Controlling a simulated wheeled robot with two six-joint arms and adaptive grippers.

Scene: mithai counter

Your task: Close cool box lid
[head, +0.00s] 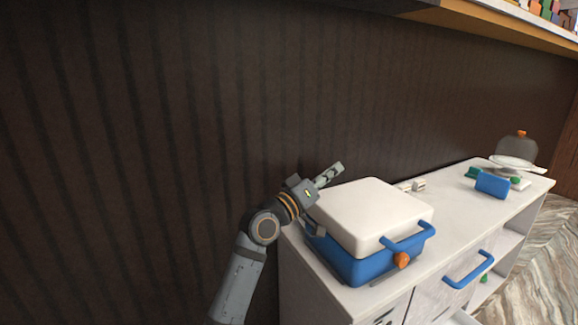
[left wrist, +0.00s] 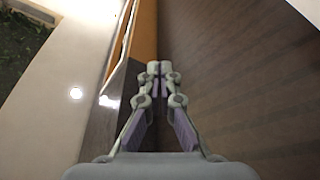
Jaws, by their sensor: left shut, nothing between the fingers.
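The cool box (head: 358,268) has a blue body and stands at the near left end of the white counter. Its white lid (head: 372,212) lies flat over the body and looks shut, with a blue handle (head: 408,238) and an orange knob (head: 401,260) at the front right. My left gripper (head: 338,168) is shut and empty, raised just behind and above the lid's back left corner. In the left wrist view its fingertips (left wrist: 160,68) meet, with nothing between them. My right gripper is not in view.
The white counter (head: 467,217) has free room right of the box. Small white items (head: 412,186) lie behind the box. A blue object (head: 492,184) and a domed stand (head: 516,160) are farther right. A dark ribbed wall (head: 150,130) runs behind; a shelf (head: 480,20) hangs above.

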